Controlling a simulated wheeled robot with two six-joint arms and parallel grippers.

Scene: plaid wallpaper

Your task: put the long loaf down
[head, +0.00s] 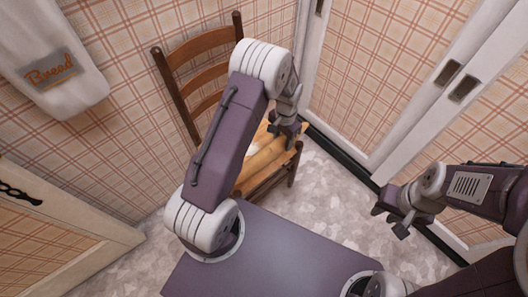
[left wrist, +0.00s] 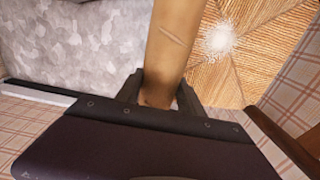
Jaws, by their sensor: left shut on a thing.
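The long loaf (left wrist: 175,45) is brown with a pale score mark. In the left wrist view one end sits between the fingers of my left gripper (left wrist: 160,92), which is shut on it. The rest runs away from the gripper, alongside and partly over the woven seat of a wooden chair (left wrist: 275,55). I cannot tell whether the loaf touches the seat. In the head view my left gripper (head: 284,130) is at the chair's right side, and my arm hides part of the chair. My right gripper (head: 389,222) is open and empty, away from the chair.
A white powdery patch (left wrist: 218,40) lies on the seat beside the loaf. The chair's slatted back (head: 200,50) stands near the plaid wall. A white bag marked "Bread" (head: 52,72) hangs at the upper left. Grey floor (head: 325,180) is clear right of the chair.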

